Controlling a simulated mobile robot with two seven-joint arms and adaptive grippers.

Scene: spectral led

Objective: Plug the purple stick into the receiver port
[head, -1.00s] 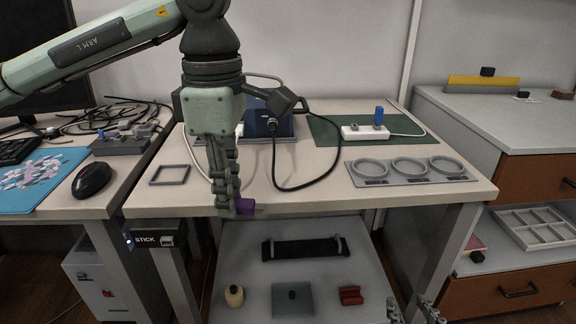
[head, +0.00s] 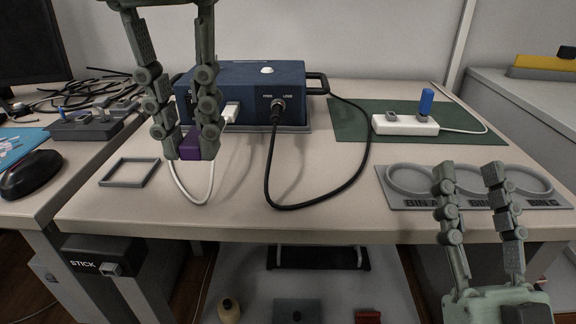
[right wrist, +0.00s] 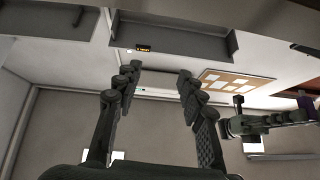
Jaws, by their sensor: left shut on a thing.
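My left gripper (head: 189,152) is shut on the purple stick (head: 191,147), held above the left part of the table; the fingers hide much of it. A bit of purple (right wrist: 306,103) shows by my left gripper at the right of the right wrist view. Behind the stick is a blue box (head: 250,80) with a white plug (head: 230,112) and a black cable plug in its front. I cannot tell which opening is the receiver port. A black unit marked STICK (head: 90,264) hangs under the table's front left edge. My right gripper (head: 467,168) is open and empty, at the table's right front.
A grey square frame (head: 130,172) lies at the table's left. A black cable (head: 330,200) loops across the middle. A white strip with a blue stick (head: 405,124) sits on a green mat (head: 350,125). A grey plate with rings (head: 405,199) lies behind my right gripper.

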